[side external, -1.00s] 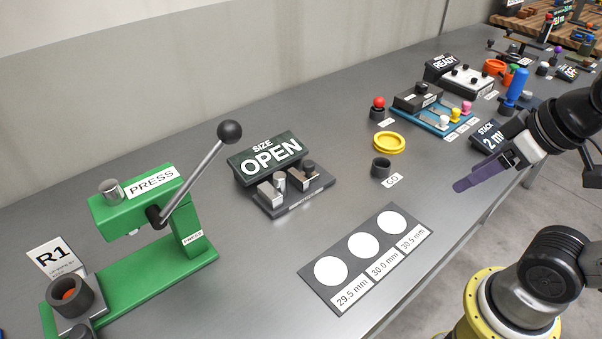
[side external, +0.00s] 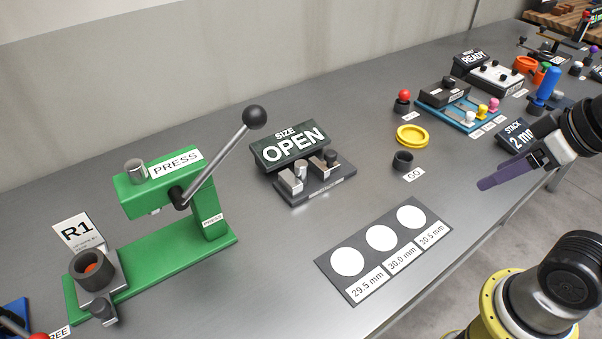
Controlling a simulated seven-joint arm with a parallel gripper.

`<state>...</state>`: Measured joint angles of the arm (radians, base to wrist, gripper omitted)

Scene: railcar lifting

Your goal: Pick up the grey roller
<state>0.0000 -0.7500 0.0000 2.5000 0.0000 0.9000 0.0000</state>
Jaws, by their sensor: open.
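No piece is labelled as the grey roller, so I cannot tell for sure which it is. A small light grey cylinder (side external: 300,169) stands at the metal blocks of the gauge under the SIZE OPEN sign (side external: 290,147). My gripper (side external: 481,185), with purple fingers, is at the right, near the bench's front edge. It points left, is open and empty, and is apart from both cylinders. The view is side-on to the fingers, so their gap is hidden.
A green press (side external: 150,255) with a raised lever stands at the left. A card with three white circles (side external: 381,238) lies at the front. A yellow ring (side external: 412,135), a red-topped post (side external: 403,101) and a blue tray (side external: 463,119) are behind. The bench between press and card is clear.

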